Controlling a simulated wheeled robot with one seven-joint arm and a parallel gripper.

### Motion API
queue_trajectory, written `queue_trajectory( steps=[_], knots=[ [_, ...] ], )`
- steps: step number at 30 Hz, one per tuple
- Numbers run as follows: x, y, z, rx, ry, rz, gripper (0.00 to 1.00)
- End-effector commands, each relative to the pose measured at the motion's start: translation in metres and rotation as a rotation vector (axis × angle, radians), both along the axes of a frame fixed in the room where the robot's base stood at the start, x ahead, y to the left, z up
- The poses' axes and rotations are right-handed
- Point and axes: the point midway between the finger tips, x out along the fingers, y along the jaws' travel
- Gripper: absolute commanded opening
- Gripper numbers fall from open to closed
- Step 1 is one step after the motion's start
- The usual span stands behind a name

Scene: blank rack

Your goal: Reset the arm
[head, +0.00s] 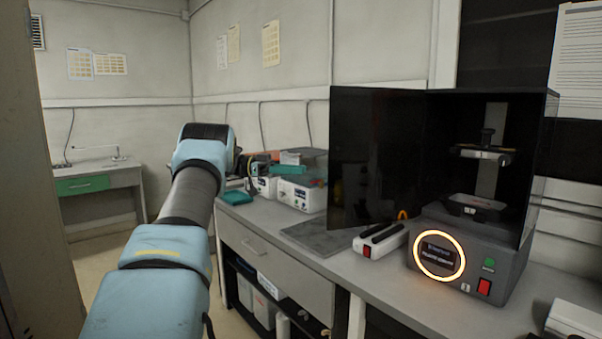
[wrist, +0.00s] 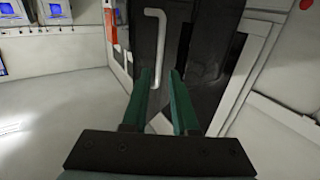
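My arm (head: 185,215) reaches forward and up from the bottom left in the head view, to the left of the grey counter. Its end points away, so the gripper fingers are mostly hidden there. In the wrist view my gripper (wrist: 161,100) has two green fingers, parallel and apart, with nothing between them. Beyond the fingers, a dark door with a pale vertical handle (wrist: 153,45) shows. The fingers appear clear of it.
On the counter (head: 345,272) stands a dark open-fronted machine (head: 470,255) with a lit orange ring. A white-and-black device (head: 380,240) lies beside it. White boxes (head: 302,193) and a teal item (head: 235,197) stand further back. Floor left of the counter looks clear.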

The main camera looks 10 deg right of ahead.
Motion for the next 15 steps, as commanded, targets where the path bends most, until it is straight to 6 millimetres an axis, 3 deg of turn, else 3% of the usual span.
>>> queue_trajectory(
  steps=[8, 11, 15],
  knots=[
    [0.005, -0.006, 0.007, -0.021, -0.015, 0.047, 0.27],
    [0.022, -0.018, 0.026, -0.071, -0.053, 0.187, 0.27],
    [0.063, -0.028, 0.061, -0.141, -0.110, 0.536, 0.27]
  ],
)
